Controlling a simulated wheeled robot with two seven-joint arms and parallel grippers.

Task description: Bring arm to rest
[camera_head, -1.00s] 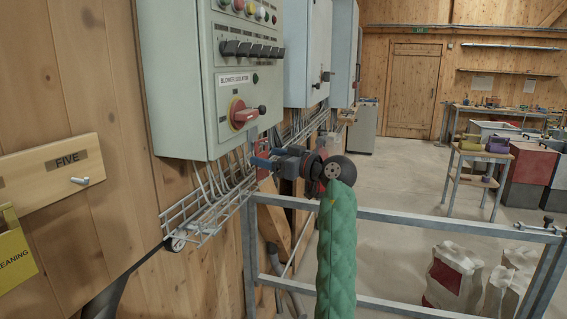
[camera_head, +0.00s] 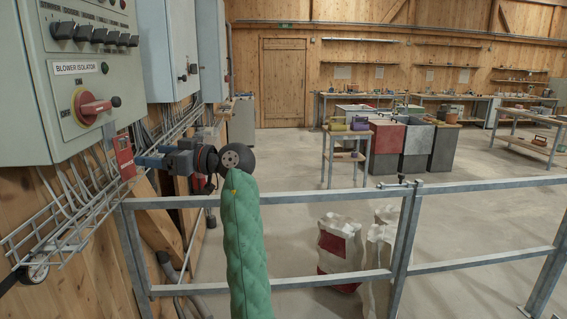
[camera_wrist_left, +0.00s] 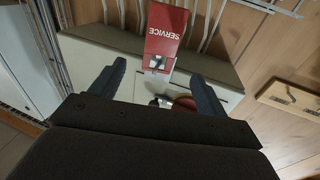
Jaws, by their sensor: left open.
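My left arm, in a green padded sleeve, rises from the bottom of the head view. My left gripper (camera_head: 148,158) points left, below and right of the grey blower isolator cabinet (camera_head: 30,130). Its two fingers (camera_wrist_left: 160,82) are apart and empty in the left wrist view. A red tag (camera_head: 123,156) hangs just beyond the fingertips; in the wrist view its label SERVICE (camera_wrist_left: 165,30) is readable. The red isolator handle (camera_head: 96,107) is on the cabinet front. How the tag is attached is unclear. My right gripper is not seen.
A grey metal railing (camera_head: 480,187) crosses behind my arm. Wire cable trays (camera_head: 70,215) run along the wooden wall under the cabinets. White sacks (camera_head: 340,245) stand beyond the railing. Open floor lies at right, with bins (camera_head: 385,145) and benches farther back.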

